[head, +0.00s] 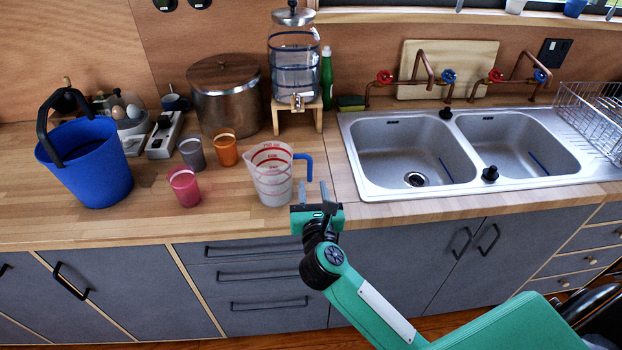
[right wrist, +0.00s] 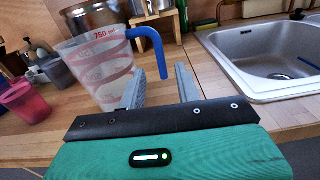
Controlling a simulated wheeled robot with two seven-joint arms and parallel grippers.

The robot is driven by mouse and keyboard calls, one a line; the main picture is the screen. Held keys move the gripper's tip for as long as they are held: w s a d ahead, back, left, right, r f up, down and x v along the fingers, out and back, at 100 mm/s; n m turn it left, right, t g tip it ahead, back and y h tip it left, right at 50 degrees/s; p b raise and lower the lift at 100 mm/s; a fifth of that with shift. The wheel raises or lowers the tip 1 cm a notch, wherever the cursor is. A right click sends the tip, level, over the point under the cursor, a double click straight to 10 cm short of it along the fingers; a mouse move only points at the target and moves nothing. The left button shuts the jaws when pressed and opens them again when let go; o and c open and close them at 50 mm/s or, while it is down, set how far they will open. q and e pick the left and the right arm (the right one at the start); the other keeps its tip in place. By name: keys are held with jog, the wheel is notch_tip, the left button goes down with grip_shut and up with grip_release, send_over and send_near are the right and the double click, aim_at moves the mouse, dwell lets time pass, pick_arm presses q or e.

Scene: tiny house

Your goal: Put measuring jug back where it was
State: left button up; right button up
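The measuring jug (head: 271,174) is clear with red markings and a blue handle. It stands upright on the wooden counter (head: 130,228), left of the sink. My right gripper (head: 313,190) is at the counter's front edge, just right of and in front of the jug, with its fingers apart and nothing between them. In the right wrist view the jug (right wrist: 98,72) is beyond the left finger. Its blue handle (right wrist: 152,42) shows above the gap between the fingers (right wrist: 160,88), apart from them. My left gripper is out of view.
A pink cup (head: 184,187), a grey cup (head: 192,153) and an orange cup (head: 226,150) stand left of the jug. A blue bucket (head: 90,165) is farther left. A pot (head: 224,95) and a water dispenser (head: 295,75) stand behind. The double sink (head: 412,155) is right.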

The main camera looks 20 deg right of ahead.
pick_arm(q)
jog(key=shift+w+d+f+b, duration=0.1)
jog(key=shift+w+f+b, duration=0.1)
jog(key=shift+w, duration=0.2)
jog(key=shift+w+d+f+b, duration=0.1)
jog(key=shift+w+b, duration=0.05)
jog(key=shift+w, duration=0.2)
pick_arm(e)
jog(key=v, duration=0.4)
jog(key=shift+s, duration=0.1)
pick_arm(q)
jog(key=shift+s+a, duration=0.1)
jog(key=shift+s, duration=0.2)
pick_arm(e)
jog(key=shift+r, duration=0.1)
